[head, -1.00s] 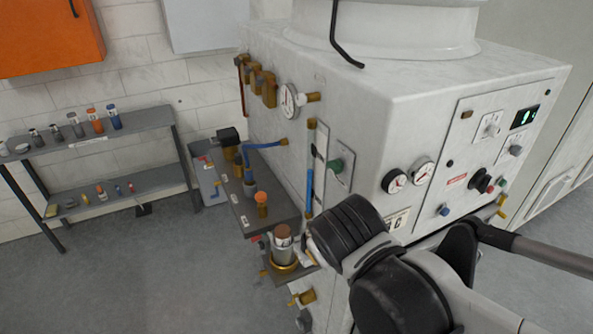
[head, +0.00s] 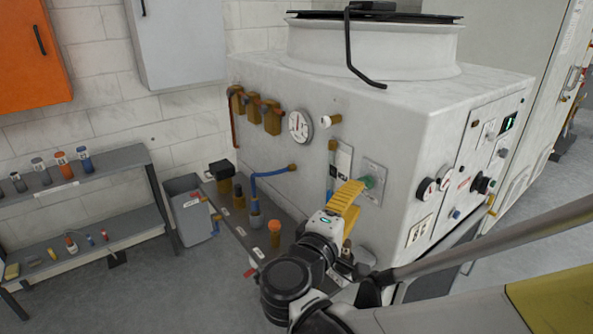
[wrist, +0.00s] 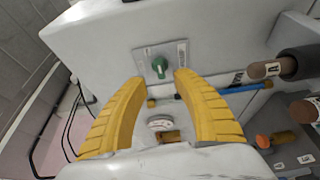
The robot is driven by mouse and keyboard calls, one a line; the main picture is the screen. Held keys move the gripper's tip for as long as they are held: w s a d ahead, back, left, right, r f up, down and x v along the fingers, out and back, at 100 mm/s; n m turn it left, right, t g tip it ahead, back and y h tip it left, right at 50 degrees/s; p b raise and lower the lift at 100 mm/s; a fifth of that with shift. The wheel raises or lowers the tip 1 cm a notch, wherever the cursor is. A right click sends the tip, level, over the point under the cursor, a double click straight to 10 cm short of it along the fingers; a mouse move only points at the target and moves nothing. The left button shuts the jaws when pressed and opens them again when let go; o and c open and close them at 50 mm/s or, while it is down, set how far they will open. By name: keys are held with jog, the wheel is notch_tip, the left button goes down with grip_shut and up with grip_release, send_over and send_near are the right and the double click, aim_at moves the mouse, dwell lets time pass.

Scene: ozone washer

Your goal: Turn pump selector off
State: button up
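A green knob (head: 369,182) sits on a small grey plate (head: 376,171) on the left face of the white washer cabinet (head: 400,130). In the wrist view the knob (wrist: 158,66) shows whole, its handle roughly upright, on its labelled plate (wrist: 176,52). The label is too small to read, so I cannot confirm that it is the pump selector. My gripper (head: 353,188) has yellow fingers, close to the plate in the head view. In the wrist view my gripper (wrist: 157,78) is open and empty, its fingertips either side of the knob and apparently short of it.
A blue pipe (head: 270,174) and a small side shelf with fittings (head: 236,215) lie left of my arm. A grey rack (head: 85,195) stands by the wall, with open floor before it.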

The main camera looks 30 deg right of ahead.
aim_at(364, 181)
jog(key=b+x, duration=0.1)
jog(key=x, duration=0.5)
jog(key=shift+w+d+b, duration=0.2)
jog(key=shift+d+b, duration=0.1)
jog(key=shift+d, duration=0.05)
grip_shut()
